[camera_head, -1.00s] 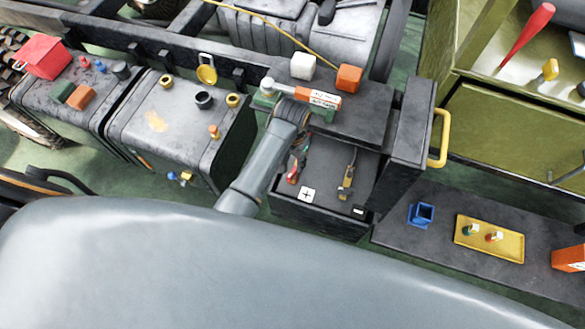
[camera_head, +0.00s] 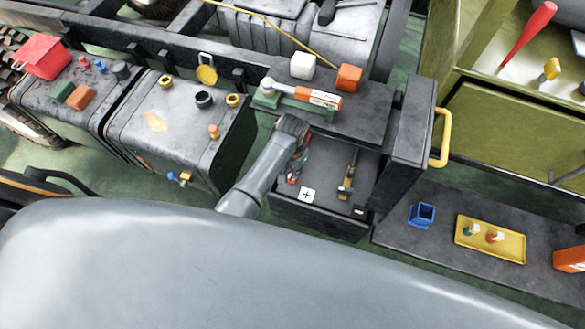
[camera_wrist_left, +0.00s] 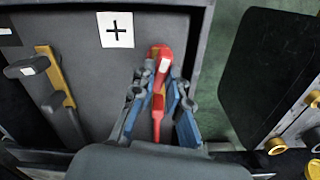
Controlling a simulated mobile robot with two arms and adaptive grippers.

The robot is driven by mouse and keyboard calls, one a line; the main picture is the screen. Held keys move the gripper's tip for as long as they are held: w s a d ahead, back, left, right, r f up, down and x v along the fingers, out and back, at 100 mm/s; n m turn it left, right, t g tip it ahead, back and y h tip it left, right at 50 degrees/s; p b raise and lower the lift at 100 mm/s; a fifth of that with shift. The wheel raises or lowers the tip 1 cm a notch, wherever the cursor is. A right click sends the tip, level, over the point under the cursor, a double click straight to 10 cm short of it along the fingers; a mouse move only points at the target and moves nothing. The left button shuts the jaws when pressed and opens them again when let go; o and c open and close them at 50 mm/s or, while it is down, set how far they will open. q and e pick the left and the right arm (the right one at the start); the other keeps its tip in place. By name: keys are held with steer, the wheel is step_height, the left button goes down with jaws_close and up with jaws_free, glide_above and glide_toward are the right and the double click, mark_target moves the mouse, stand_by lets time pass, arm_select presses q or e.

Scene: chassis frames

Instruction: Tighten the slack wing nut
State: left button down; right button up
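My left gripper (camera_wrist_left: 158,105) points down into an open dark box (camera_head: 330,217) with a plus label (camera_head: 307,195). Its blue-padded fingers stand apart on either side of a slim red piece (camera_wrist_left: 162,60). I see gaps between this piece and the pads lower down; contact at the tips is unclear. A brass-coloured bar with grey parts (camera_head: 347,178) lies in the same box; it also shows at the left of the left wrist view (camera_wrist_left: 58,80). I cannot make out for certain which part is the wing nut. My right gripper is not in view.
An orange-handled wrench (camera_head: 318,97) lies on the ledge behind the box, beside a white cube (camera_head: 303,66) and an orange cube (camera_head: 348,77). A yellow handle (camera_head: 442,138) stands right. A yellow tray (camera_head: 490,251) and blue holder (camera_head: 421,215) sit at lower right.

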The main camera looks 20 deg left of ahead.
arm_select(q)
steer(key=m+p, duration=0.2)
steer(key=m, duration=0.1)
steer(key=shift+r+p, duration=0.2)
steer(key=shift+p, duration=0.15)
steer(key=m+p, duration=0.2)
steer(key=m, duration=0.1)
steer(key=shift+m, duration=0.3)
steer(key=m, duration=0.2)
steer(key=shift+f+m+p, duration=0.15)
steer(key=shift+m+p, duration=0.2)
steer(key=shift+m, duration=0.05)
steer(key=shift+m+p, duration=0.3)
steer(key=shift+m, duration=1.5)
steer(key=c, duration=1.3)
jaws_free()
